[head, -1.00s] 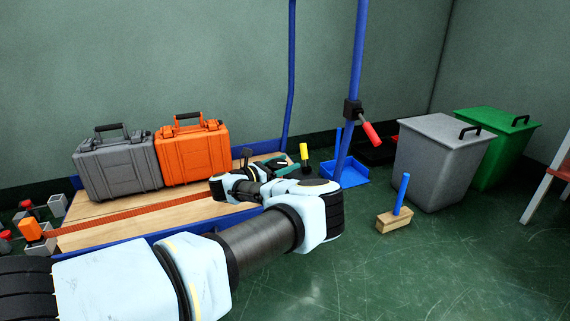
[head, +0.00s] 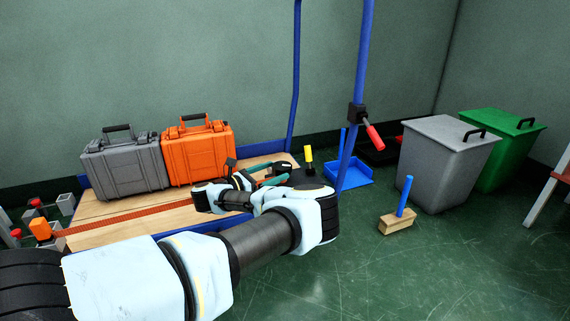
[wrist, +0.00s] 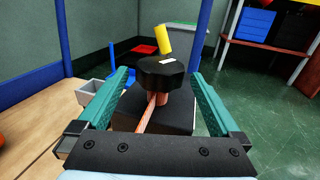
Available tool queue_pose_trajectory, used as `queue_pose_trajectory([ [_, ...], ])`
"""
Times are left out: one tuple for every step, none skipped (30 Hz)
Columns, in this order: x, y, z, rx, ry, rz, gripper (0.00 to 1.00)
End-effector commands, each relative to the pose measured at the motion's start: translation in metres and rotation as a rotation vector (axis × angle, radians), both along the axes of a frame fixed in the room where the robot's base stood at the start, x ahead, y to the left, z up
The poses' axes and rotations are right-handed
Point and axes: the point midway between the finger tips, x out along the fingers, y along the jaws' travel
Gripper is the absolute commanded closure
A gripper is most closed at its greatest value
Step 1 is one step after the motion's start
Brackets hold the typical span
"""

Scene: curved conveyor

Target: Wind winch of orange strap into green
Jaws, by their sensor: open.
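The winch (wrist: 162,72) has a dark many-sided top with a small pale mark. Its upright yellow handle (wrist: 163,40) also shows in the head view (head: 308,154). The orange strap (wrist: 147,113) runs up to the post under the winch top. In the head view the strap (head: 130,217) lies along the wooden deck. My gripper (wrist: 160,76) is open, with its teal fingers apart on either side of the winch in the wrist picture. In the head view my gripper (head: 276,176) is just left of the winch. I see no green mark on the winch.
Grey (head: 124,168) and orange (head: 198,153) cases stand on the wooden deck (head: 95,236). A blue post (head: 358,75) with a red-handled lever (head: 374,136) rises right of the winch. A broom head (head: 398,220) and grey (head: 440,165) and green bins (head: 500,150) stand right.

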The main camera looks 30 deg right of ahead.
Motion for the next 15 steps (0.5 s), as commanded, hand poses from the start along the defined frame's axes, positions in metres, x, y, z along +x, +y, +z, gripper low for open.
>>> queue_pose_trajectory([
  [-0.001,0.012,0.003,0.003,0.0,0.003,0.0],
  [-0.002,0.018,0.002,0.004,0.001,0.002,0.0],
  [-0.003,0.02,0.002,0.006,0.001,0.0,0.0],
  [-0.004,0.023,0.001,0.006,0.0,0.0,0.0],
  [-0.004,0.025,0.002,0.005,0.001,0.0,0.0],
  [-0.004,0.028,0.001,0.006,0.001,0.0,0.0],
  [-0.004,0.03,0.001,0.004,0.0,0.0,0.0],
  [-0.005,0.032,0.001,0.004,0.0,0.0,0.0],
  [-0.005,0.034,0.001,0.004,0.001,0.0,0.0],
  [-0.005,0.035,0.001,0.003,0.0,0.0,0.0],
  [-0.005,0.036,0.001,0.002,0.0,0.0,0.0],
  [-0.006,0.037,0.0,0.002,0.0,-0.001,0.0],
  [-0.006,0.038,0.0,0.002,0.0,-0.001,0.0],
  [-0.006,0.038,0.0,0.002,0.0,-0.001,0.0],
  [-0.006,0.039,0.0,0.001,0.0,-0.001,0.0],
])
